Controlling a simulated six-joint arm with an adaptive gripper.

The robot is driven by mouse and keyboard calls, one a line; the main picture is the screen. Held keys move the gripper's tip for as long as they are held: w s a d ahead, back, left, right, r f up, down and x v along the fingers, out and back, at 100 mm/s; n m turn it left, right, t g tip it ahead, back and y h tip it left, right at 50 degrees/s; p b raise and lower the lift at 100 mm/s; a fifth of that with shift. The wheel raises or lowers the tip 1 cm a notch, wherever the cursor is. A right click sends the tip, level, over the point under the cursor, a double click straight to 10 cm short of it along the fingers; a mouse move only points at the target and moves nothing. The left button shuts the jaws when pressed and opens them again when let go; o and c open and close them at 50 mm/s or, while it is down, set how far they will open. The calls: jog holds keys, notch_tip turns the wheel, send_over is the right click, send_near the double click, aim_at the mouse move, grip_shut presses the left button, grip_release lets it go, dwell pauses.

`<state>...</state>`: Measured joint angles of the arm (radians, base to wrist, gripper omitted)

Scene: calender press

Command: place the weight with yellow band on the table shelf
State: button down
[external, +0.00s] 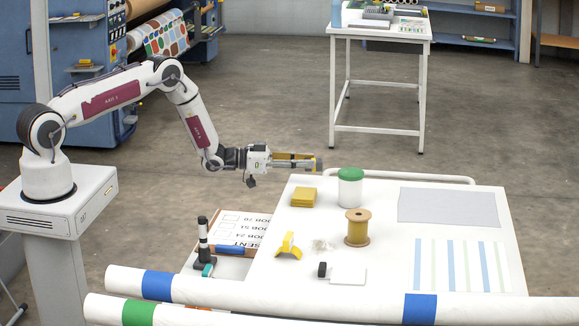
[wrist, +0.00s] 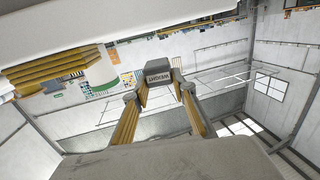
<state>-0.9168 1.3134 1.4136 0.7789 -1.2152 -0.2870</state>
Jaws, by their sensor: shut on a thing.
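My gripper (external: 318,163) is level above the back left of the white table, pointing right. Its yellow-padded fingers are shut on a small dark grey block with pale lettering, held at the fingertips; the block also shows in the wrist view (wrist: 158,72). It seems to be the weight, but I cannot make out a yellow band on it. A lower surface, seemingly the table shelf (external: 187,268), juts out at the table's left side.
The table (external: 385,240) carries a yellow stack (external: 303,197), a green-lidded jar (external: 350,188), a spool (external: 357,228), a yellow clip-like piece (external: 289,246) and a grey sheet (external: 448,206). White rolls with blue and green bands (external: 260,292) cross the front. The air around my gripper is clear.

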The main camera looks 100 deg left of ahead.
aim_at(303, 184)
jog(key=shift+f, duration=2)
jog(key=shift+f, duration=0.2)
jog(key=c, duration=1.6)
grip_release()
jog(key=shift+c, duration=0.2)
jog(key=shift+s, duration=0.2)
jog(key=v, duration=0.7)
jog(key=shift+s+f, duration=0.2)
